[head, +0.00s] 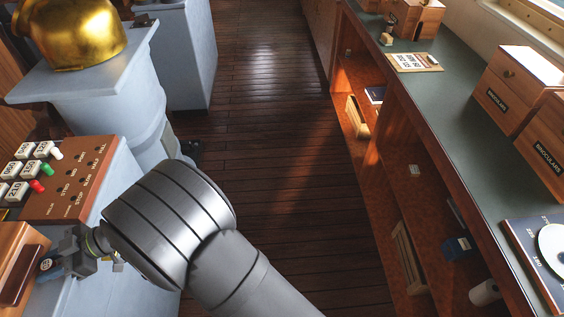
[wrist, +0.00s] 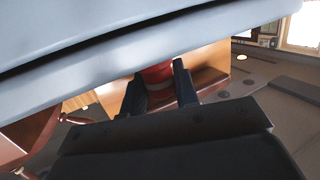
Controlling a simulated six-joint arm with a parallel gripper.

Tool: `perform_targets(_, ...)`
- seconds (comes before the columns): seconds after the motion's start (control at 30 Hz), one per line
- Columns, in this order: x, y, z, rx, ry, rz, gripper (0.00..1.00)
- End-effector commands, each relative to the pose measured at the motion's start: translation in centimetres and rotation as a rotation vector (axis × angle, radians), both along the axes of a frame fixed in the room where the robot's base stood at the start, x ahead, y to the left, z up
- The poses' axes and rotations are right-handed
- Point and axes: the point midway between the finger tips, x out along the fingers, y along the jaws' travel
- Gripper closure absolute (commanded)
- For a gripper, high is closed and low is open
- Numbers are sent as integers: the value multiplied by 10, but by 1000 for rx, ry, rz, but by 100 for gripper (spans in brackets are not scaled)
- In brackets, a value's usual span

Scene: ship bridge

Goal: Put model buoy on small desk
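My gripper (head: 68,258) is at the lower left of the head view, beside the grey console and next to a wooden box. In the wrist view its two dark fingers (wrist: 162,88) stand on either side of a red rounded thing with a pale band (wrist: 157,74), which may be the model buoy. The thing fills most of the gap, but its lower part is hidden, and I cannot tell whether the fingers press on it. In the head view a small blue piece with a pale round mark (head: 46,265) shows at the fingertips. I cannot make out which surface is the small desk.
A control panel with colored knobs (head: 70,180) tops the grey console (head: 115,215). A wooden box (head: 20,262) is at the left edge. A golden helmet-like dome (head: 75,35) stands behind. A long green-topped counter (head: 455,95) runs along the right. The plank floor (head: 270,110) between is clear.

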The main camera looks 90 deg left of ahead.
Motion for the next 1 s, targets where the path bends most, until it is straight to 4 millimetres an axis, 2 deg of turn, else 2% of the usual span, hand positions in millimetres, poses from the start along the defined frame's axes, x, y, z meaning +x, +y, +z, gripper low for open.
perform_targets(0.13, 0, 0, 0, 0, 0, 0, 94)
perform_targets(0.17, 0, 0, 0, 0, 0, 0, 98)
perform_targets(0.53, 1, 1, 8, 1, 0, 1, 98)
perform_targets(0.77, 33, 15, 6, -1, 0, -2, 98)
perform_targets(1.0, 84, 36, 6, -1, -1, -3, 98)
